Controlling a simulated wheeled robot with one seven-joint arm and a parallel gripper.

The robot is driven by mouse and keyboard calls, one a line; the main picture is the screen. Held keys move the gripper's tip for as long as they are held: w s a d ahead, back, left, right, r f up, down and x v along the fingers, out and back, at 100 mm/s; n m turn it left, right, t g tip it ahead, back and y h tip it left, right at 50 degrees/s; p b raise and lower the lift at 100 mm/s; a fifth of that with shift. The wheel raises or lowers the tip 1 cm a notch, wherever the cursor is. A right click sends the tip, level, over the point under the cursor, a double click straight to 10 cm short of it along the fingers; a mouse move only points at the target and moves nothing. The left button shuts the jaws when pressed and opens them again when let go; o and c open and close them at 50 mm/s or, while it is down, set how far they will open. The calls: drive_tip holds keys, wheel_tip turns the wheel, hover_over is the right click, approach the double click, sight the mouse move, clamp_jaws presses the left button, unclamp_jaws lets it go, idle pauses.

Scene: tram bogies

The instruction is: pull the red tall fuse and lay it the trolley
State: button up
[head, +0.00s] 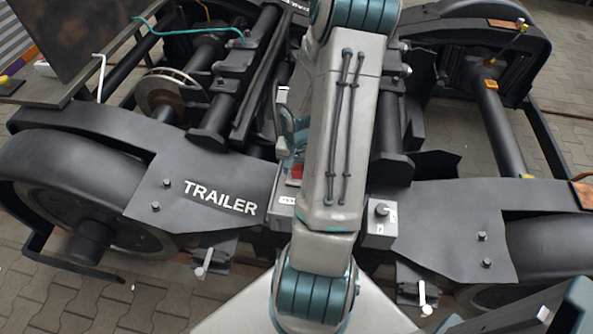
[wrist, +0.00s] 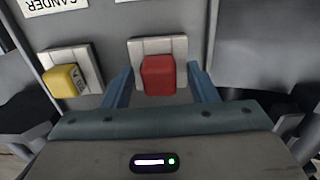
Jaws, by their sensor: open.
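The red fuse (wrist: 158,76) sits in a pale holder (wrist: 174,46) on a grey panel in the wrist view. My gripper (wrist: 160,70) is open, with one blue finger on each side of the red fuse. Small gaps seem to show between the fingers and the fuse; contact is hard to tell. In the head view a small red patch (head: 297,171) shows beside my arm, which hides most of the fuse box. I cannot make out the trolley for certain.
A yellow fuse (wrist: 64,80) sits in its own holder just left of my gripper. A box with a knob (head: 381,225) is right of my arm. Dark bogie frames, one marked TRAILER (head: 220,197), surround the spot. A grey shelf (head: 62,93) with a dark plate stands at upper left.

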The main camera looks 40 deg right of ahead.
idle(0.5)
clamp_jaws()
drive_tip(key=shift+r+p, duration=2.6)
drive_tip(key=shift+r, duration=0.45)
